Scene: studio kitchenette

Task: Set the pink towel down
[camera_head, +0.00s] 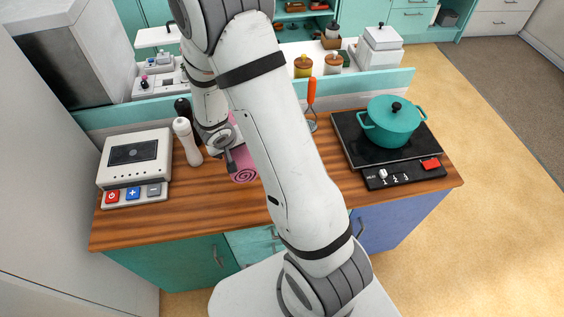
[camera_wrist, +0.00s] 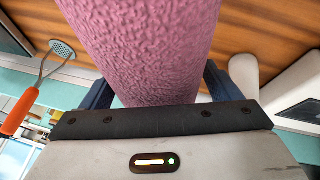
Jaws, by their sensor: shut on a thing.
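The pink towel (camera_head: 242,172) is rolled up, with its spiral end showing in the head view. It is at the wooden counter (camera_head: 170,223), partly hidden behind my arm. In the wrist view the towel (camera_wrist: 145,45) fills the upper middle, between the two dark fingers of my gripper (camera_wrist: 155,88). My gripper (camera_head: 229,160) is shut on the towel. I cannot tell whether the towel touches the counter.
A white and a black mill (camera_head: 187,142) stand just left of the towel. A white scale-like device (camera_head: 134,160) is further left. A teal pot (camera_head: 393,122) sits on a black hob (camera_head: 350,140) at right. An orange-handled utensil (camera_head: 311,92) is behind my arm. The counter's front left is clear.

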